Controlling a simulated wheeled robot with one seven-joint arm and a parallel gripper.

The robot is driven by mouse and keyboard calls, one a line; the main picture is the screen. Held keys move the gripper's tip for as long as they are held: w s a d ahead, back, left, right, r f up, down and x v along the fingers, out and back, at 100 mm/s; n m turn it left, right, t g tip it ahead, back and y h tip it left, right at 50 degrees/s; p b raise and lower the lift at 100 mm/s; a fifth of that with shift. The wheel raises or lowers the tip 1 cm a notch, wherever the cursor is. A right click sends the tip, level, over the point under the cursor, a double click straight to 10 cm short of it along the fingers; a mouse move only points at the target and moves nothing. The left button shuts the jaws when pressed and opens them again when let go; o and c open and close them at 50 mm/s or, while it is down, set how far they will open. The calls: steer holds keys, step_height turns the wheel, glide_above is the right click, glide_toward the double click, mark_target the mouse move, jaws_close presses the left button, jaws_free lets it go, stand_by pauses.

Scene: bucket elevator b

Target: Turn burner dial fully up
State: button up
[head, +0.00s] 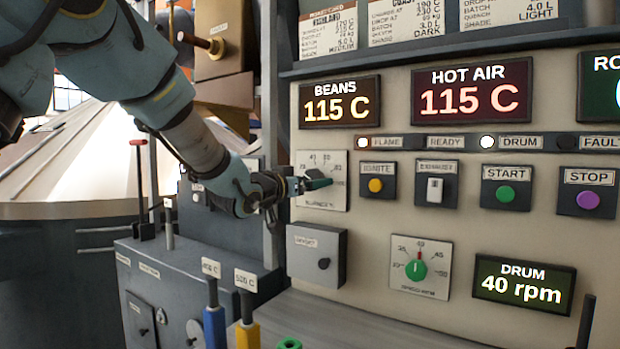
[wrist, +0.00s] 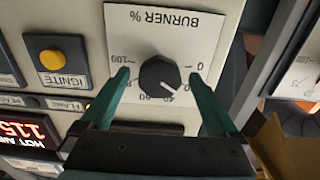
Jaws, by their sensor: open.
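The burner dial plate (head: 308,198) is a white square on the panel, left of the ignite button. In the wrist view, which shows the labels upside down, the black burner knob (wrist: 158,75) has a white pointer line towards the lower right, seemingly between the low marks and 40. The 100 mark is on the left and 0 on the right. My gripper (wrist: 159,76) is open, one green finger on each side of the knob, with gaps visible between them.
The yellow ignite button (head: 375,185) and a white switch (head: 435,189) are right of the dial. A grey box (head: 316,255) is below it. The drum speed dial (head: 416,268) is lower right. Blue and yellow handles (head: 214,325) stand in front.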

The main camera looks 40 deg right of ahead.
steer(key=shift+d, duration=0.25)
steer(key=shift+w+f, duration=0.1)
steer(key=c, duration=1.3)
